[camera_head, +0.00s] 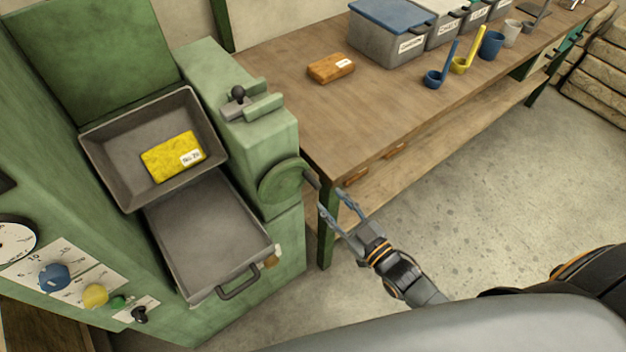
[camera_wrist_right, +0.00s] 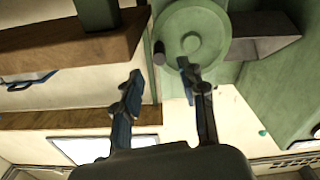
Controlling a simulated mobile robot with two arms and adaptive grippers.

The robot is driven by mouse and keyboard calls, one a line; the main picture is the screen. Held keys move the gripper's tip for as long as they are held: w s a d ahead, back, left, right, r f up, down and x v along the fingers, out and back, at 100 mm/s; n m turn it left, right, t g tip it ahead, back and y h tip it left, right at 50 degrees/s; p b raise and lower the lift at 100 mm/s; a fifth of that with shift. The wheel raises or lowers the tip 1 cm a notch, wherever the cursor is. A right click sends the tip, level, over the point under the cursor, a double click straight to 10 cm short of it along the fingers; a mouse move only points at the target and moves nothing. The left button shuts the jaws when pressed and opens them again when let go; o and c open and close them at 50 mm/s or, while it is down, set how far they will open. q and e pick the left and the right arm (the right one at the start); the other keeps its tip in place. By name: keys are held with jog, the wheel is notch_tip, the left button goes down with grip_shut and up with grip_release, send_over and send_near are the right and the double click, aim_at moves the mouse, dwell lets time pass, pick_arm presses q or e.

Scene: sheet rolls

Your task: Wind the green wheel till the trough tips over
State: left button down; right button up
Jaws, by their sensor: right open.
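The green wheel (camera_head: 283,184) sits on the side of the green machine, with a dark crank knob (camera_head: 312,179) sticking out from it. In the right wrist view the wheel (camera_wrist_right: 200,28) and its knob (camera_wrist_right: 159,53) are at the top. My right gripper (camera_head: 332,203) is open and empty. Its fingertips (camera_wrist_right: 159,69) are close to the knob, one on each side in the wrist view; I cannot tell whether they touch it. The grey trough (camera_head: 112,172) stands open side up, with a yellow block (camera_head: 172,157) labelled in it. My left gripper is not in view.
Below the trough is a grey tray (camera_head: 207,232) with a handle. A dark-knobbed lever (camera_head: 238,95) stands on the machine. The wooden workbench (camera_head: 300,110) beside the wheel bears an orange block (camera_head: 331,68), bins and cups. The floor (camera_head: 470,215) right of my gripper is clear.

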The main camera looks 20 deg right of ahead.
aim_at(306, 173)
jog(key=x, duration=0.8)
jog(key=shift+w+f+p, duration=0.1)
jog(key=shift+w+p, duration=0.1)
jog(key=shift+p, duration=0.1)
grip_shut()
